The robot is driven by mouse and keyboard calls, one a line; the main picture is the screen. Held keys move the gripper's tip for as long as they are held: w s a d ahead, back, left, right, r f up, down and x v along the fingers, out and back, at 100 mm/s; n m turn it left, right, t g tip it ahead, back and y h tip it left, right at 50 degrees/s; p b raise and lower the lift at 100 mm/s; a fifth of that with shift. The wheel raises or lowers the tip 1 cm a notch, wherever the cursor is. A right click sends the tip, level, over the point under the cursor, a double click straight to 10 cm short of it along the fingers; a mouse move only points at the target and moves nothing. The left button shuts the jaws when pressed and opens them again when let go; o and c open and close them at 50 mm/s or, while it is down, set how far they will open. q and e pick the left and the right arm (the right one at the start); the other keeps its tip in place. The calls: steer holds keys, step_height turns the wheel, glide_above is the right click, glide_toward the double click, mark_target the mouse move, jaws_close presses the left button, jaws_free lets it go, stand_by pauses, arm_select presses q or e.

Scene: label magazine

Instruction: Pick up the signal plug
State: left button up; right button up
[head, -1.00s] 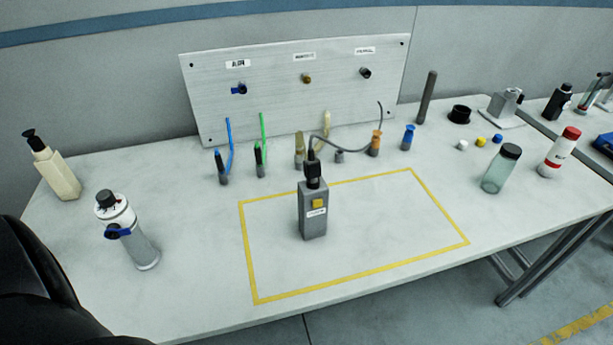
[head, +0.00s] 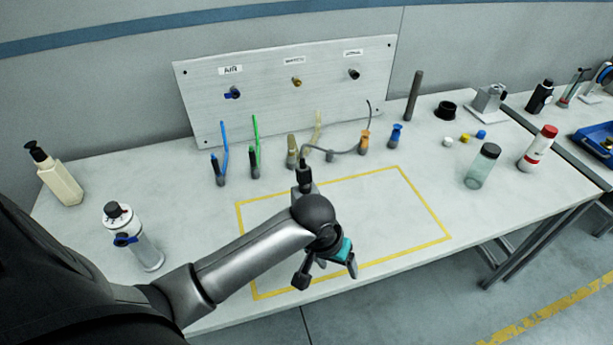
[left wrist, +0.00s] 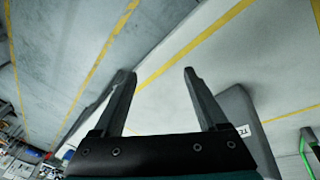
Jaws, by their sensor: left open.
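My left gripper (head: 327,272) is open and empty above the front part of the yellow-outlined area. It also shows in the left wrist view (left wrist: 158,76), with nothing between its fingers. A grey labelled box (left wrist: 238,108) stands beside the fingers there. In the head view my arm hides most of that box; its black top connector (head: 304,174) shows, with a dark cable (head: 345,151) running back to the right. I cannot tell which plug is the signal plug. Blue (head: 217,170), green (head: 255,163) and orange (head: 364,143) plugs stand upright in a row behind. My right gripper is out of view.
A metal panel (head: 290,115) with labelled ports stands at the back. A pump bottle (head: 58,180) and a white-and-grey canister (head: 145,250) stand at left. A clear jar (head: 481,168) and a red-capped bottle (head: 537,150) stand at right. The right of the yellow outline (head: 425,207) is clear.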

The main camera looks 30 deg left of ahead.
arm_select(q)
steer(key=w+a+r+n+g+y+p, duration=0.1)
steer(key=w+a+r+n, duration=0.3)
steer(key=r, duration=0.4)
steer(key=w+a+r+n+p, duration=0.1)
steer(key=w+a+r+n, duration=0.15)
steer(key=a+r, duration=0.5)
steer(key=w+a+r+n+g+y, duration=0.1)
steer(key=w+a+r+n, duration=0.2)
steer(key=r, duration=0.7)
steer(key=n, duration=0.2)
glide_above(306, 181)
steer(key=a, duration=0.1)
steer(key=shift+m, duration=0.25)
step_height(306, 181, down, 10)
steer(key=shift+s+r+b, duration=0.1)
steer(key=shift+b, duration=0.3)
steer(key=shift+d+f+b, duration=0.1)
steer(key=shift+d+f, duration=0.05)
steer(key=shift+f, duration=0.75)
steer(key=shift+d+f+b, duration=0.1)
steer(key=shift+d+f, duration=0.1)
steer(key=shift+f, duration=0.7)
steer(key=shift+d+f+b, duration=0.1)
steer(key=shift+d+f, duration=0.05)
steer(key=shift+f, duration=0.75)
jaws_close()
